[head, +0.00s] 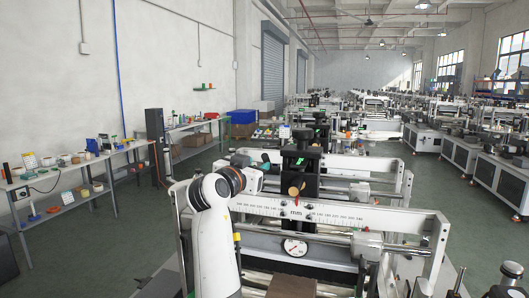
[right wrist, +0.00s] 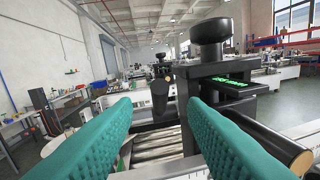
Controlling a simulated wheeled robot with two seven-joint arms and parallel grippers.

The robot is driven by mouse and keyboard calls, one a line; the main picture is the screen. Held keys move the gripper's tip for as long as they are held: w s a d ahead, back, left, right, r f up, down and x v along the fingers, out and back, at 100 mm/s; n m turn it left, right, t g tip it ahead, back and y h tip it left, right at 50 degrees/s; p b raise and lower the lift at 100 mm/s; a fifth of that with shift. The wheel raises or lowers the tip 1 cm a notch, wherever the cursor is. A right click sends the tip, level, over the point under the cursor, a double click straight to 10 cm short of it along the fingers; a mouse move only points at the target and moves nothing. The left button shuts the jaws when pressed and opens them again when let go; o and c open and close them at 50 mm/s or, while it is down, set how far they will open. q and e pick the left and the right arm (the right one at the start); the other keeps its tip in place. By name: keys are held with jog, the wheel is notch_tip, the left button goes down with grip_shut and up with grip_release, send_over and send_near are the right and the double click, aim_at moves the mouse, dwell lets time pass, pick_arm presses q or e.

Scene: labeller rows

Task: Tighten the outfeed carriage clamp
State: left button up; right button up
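A black carriage (head: 302,178) with a round black knob on top (head: 303,136) stands on the white ruled beam (head: 340,216) in the middle of the head view. The carriage also fills the right of the right wrist view (right wrist: 215,85), with a green-lit display (right wrist: 232,81). A small tapered black knob (right wrist: 160,96), which looks like a clamp handle, hangs at the carriage's left side. My right gripper (head: 266,160) is just left of the carriage. Its teal fingers (right wrist: 165,125) are apart and empty, with the small knob beyond them, between their tips in the picture. My left gripper is not seen.
A dial gauge (head: 294,247) sits below the ruled beam, near a steel rod (head: 370,246). A thick black bar with a tan end (right wrist: 290,152) lies behind the right finger. Shelving tables (head: 85,170) line the left wall. The floor left of the machine is clear.

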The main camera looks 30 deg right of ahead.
aim_at(265, 161)
jog(key=p+x, duration=0.2)
jog(key=x, duration=0.4)
jog(key=shift+r, duration=0.1)
jog(key=shift+w+d, duration=0.2)
jog(key=shift+d, duration=0.2)
grip_shut()
